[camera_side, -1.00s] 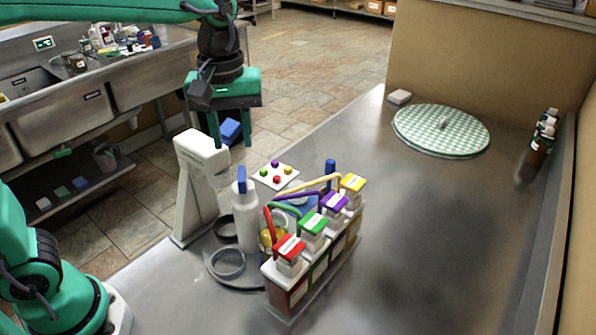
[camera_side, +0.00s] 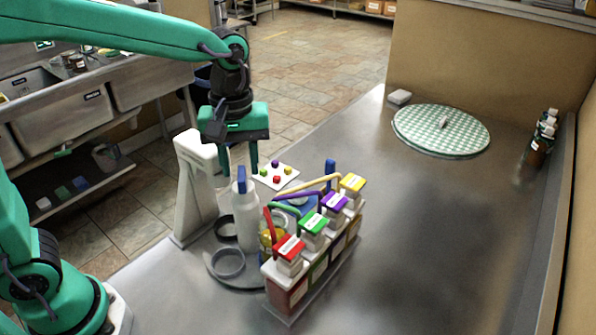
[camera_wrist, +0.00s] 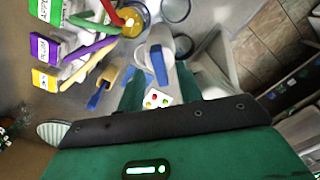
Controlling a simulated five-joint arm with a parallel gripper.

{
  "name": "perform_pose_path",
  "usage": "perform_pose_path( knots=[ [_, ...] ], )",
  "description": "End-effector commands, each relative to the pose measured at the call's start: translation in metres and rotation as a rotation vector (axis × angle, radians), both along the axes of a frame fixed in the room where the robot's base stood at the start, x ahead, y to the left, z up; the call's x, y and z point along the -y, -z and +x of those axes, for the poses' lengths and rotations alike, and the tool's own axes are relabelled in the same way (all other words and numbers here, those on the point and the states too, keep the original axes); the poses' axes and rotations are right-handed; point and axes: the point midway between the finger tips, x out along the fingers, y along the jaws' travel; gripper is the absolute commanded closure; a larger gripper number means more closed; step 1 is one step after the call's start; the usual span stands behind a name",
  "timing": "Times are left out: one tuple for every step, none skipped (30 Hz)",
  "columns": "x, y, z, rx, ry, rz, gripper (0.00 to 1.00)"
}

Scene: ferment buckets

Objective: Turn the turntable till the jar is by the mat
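The turntable (camera_side: 232,278) is a low grey disc on the metal bench, mostly hidden by what stands on it. On it are a white bottle with a blue top (camera_side: 247,215), dark and grey rings, and a yellow jar-like thing (camera_side: 268,238) partly hidden behind the bucket row. The yellow thing also shows in the wrist view (camera_wrist: 131,22). A white mat-like square (camera_side: 275,176) with several coloured pieces lies behind; I cannot tell whether it is the mat. My gripper (camera_side: 240,172) hangs above and behind the bottle, fingers apart and empty; the wrist view shows the bottle between them.
Several buckets with coloured lids and hoses (camera_side: 313,235) stand right of the turntable. A white stand (camera_side: 196,190) rises on its left. A round green checked cloth (camera_side: 440,130) and dark bottles (camera_side: 541,140) are far right. The bench's right side is clear.

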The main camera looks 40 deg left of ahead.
Motion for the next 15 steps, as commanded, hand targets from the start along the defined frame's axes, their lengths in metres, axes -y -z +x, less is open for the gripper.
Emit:
perform_pose_path(
  knots=[
    [0.000,0.005,0.000,-0.001,0.000,0.000,0.65],
    [0.000,0.008,0.000,-0.002,0.000,0.001,0.65],
    [0.000,0.011,0.000,-0.001,0.000,0.001,0.65],
    [0.000,0.013,0.000,0.000,0.000,0.000,0.65],
    [0.000,0.015,0.000,0.000,0.000,0.000,0.65],
    [0.000,0.016,0.000,0.000,0.000,0.000,0.65],
    [0.000,0.017,0.000,0.000,0.000,0.000,0.65],
    [0.000,0.018,0.000,0.000,0.000,0.000,0.65],
    [0.000,0.019,0.000,0.001,0.000,-0.001,0.65],
    [0.000,0.019,0.000,0.001,0.000,-0.001,0.65],
    [0.000,0.019,0.000,0.001,0.000,0.000,0.65],
    [0.000,0.019,0.000,0.001,0.000,0.000,0.65],
    [0.000,0.019,0.000,0.001,0.000,0.000,0.65],
    [0.000,0.019,0.000,0.001,0.000,0.000,0.65],
    [0.000,0.019,0.000,0.001,0.000,0.000,0.65]
  ],
)
